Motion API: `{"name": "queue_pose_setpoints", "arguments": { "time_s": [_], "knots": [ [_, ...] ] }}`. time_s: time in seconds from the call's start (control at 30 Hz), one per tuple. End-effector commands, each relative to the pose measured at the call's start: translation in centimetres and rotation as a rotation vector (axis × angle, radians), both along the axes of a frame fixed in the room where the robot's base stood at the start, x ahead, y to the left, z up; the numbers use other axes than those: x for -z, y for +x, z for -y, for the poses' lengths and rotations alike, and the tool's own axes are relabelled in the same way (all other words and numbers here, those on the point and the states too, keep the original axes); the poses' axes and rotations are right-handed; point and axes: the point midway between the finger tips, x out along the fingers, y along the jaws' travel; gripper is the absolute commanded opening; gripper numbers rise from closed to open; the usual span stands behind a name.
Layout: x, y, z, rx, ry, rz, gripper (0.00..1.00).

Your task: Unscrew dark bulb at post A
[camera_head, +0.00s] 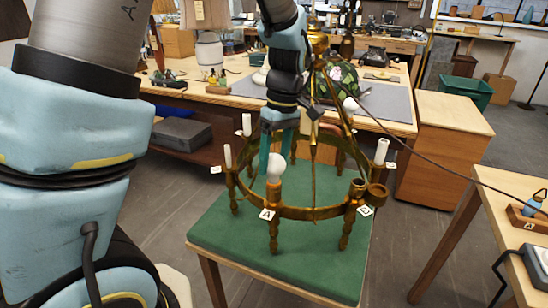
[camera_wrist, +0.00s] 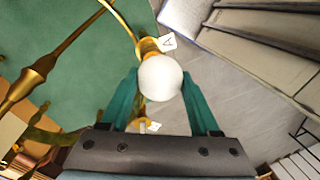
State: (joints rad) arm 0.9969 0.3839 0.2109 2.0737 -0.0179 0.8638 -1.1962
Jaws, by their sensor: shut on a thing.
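The round white bulb (camera_head: 275,171) sits upright on the brass post marked A (camera_head: 273,215) at the front of the ring-shaped chandelier (camera_head: 310,213). My gripper (camera_head: 274,156) reaches down from above, and its teal fingers are shut on the bulb. In the wrist view the bulb (camera_wrist: 160,78) lies between the two fingers, with the brass post and the label A (camera_wrist: 167,43) just beyond it. The bulb is unlit. Its base and threads are hidden, so I cannot tell how far it is screwed in.
The chandelier stands on a green-topped table (camera_head: 225,240). White candle sleeves (camera_head: 381,152) rise from other posts, and a cable crosses on the right. A side table (camera_head: 500,215) with a wooden block stands at right. A workbench (camera_head: 400,110) lies behind.

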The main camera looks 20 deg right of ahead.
Motion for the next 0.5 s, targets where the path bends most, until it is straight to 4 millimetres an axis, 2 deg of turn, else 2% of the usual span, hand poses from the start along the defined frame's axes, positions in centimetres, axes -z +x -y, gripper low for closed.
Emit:
{"name": "queue_pose_setpoints", "arguments": {
  "time_s": [0.2,0.3,0.5],
  "knots": [
    [-0.71,-0.05,-0.2,-0.44,0.005,-0.003,0.14],
    [-0.45,-0.08,-0.21,-0.577,0.004,-0.003,0.14],
    [-0.05,-0.02,-0.15,-0.626,0.0,-0.001,0.14]
  ]
}}
